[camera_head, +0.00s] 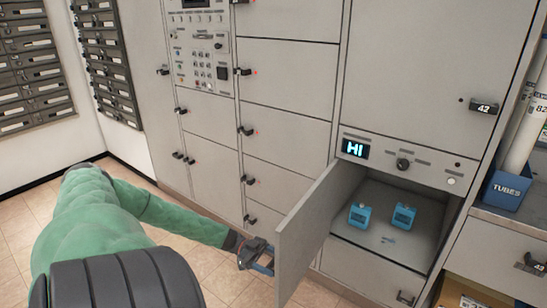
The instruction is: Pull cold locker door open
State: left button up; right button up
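The cold locker door (308,232) stands swung well out from its compartment, hinged on the left side, with its inner face toward me. The open compartment (345,212) sits below a panel with a lit display (355,149) reading "HI". My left gripper (262,260) is at the free edge of the door, on its outer side. The door's handle is hidden from this view, and I cannot tell whether the fingers are closed on it. My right gripper is not in view.
Two blue objects (358,215) (403,217) rest on the compartment floor. Closed locker doors (283,69) with dark handles fill the wall. A blue "TUBES" bin (507,190) stands on the right counter. An open cardboard box (470,295) is at lower right. Tiled floor (225,285) is clear at left.

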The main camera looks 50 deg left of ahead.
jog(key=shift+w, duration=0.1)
pick_arm(q)
jog(key=o, duration=1.4)
jog(key=shift+a, duration=0.15)
jog(key=shift+s+a, duration=0.2)
jog(key=shift+a, duration=0.15)
jog(key=v, duration=0.6)
jog(key=shift+a, duration=0.35)
jog(key=shift+s, duration=0.1)
